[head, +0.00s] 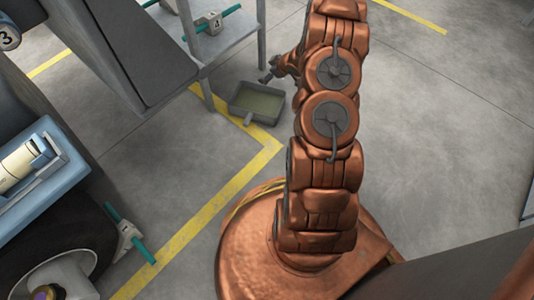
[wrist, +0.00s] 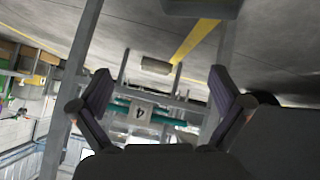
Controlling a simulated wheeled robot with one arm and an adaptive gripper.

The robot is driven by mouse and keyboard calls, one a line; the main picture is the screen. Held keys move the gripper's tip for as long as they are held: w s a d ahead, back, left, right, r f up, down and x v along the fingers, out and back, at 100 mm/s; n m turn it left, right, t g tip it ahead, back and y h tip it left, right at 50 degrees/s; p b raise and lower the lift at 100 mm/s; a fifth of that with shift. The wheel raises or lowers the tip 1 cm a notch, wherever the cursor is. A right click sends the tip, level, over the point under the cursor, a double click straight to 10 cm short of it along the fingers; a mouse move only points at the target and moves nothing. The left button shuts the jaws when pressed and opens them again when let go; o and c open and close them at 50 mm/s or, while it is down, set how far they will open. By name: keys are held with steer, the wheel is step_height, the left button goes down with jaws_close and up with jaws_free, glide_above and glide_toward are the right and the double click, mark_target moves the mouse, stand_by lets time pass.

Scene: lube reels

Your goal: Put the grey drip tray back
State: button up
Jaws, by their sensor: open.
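The grey drip tray (head: 233,109) is a shallow rectangular pan with an olive-tinted inside. It rests on the floor beside the foot of a metal rack, at the yellow floor line. My gripper (head: 271,69) is just behind the tray in the head view, partly hidden by my arm. In the wrist view my gripper (wrist: 160,78) has its two fingers spread wide with nothing between them. A dark grey edge at the top of that view is probably the tray (wrist: 200,8). I cannot tell whether the gripper touches it.
The metal rack (head: 208,85) holds a block marked 4 (head: 215,23) on a teal rod; the block also shows in the wrist view (wrist: 140,113). A blue tray (head: 70,175) and a reel block on a teal rod (head: 128,235) are at left.

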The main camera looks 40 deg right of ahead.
steer(key=s+a+r+m+g+h, duration=0.25)
steer(key=s+a+r, duration=0.25)
steer(key=r, duration=0.5)
steer(key=s+a+r+m+g+h, duration=0.1)
steer(key=s+a+r+g+h, duration=0.15)
steer(key=s+a+r, duration=0.45)
steer(key=s+a+r+g+y, duration=0.1)
steer(key=s+a+r, duration=0.3)
steer(key=s, duration=0.6)
steer(key=s+a+r+m+g+y, duration=0.1)
steer(key=s+a+r+g, duration=0.2)
steer(key=s+a, duration=0.6)
steer(key=s+a+r+m+g+y, duration=0.1)
steer(key=s+a+r+g+y, duration=0.1)
steer(key=s+a, duration=0.5)
steer(key=s+r+g, duration=0.1)
steer(key=s+r, duration=0.1)
steer(key=s, duration=0.4)
steer(key=shift+r, duration=0.4)
steer(key=shift+a, duration=0.1)
step_height(320, 180, up, 44)
steer(key=s+t+p, duration=0.1)
steer(key=p, duration=4.1)
steer(key=shift+r, duration=0.15)
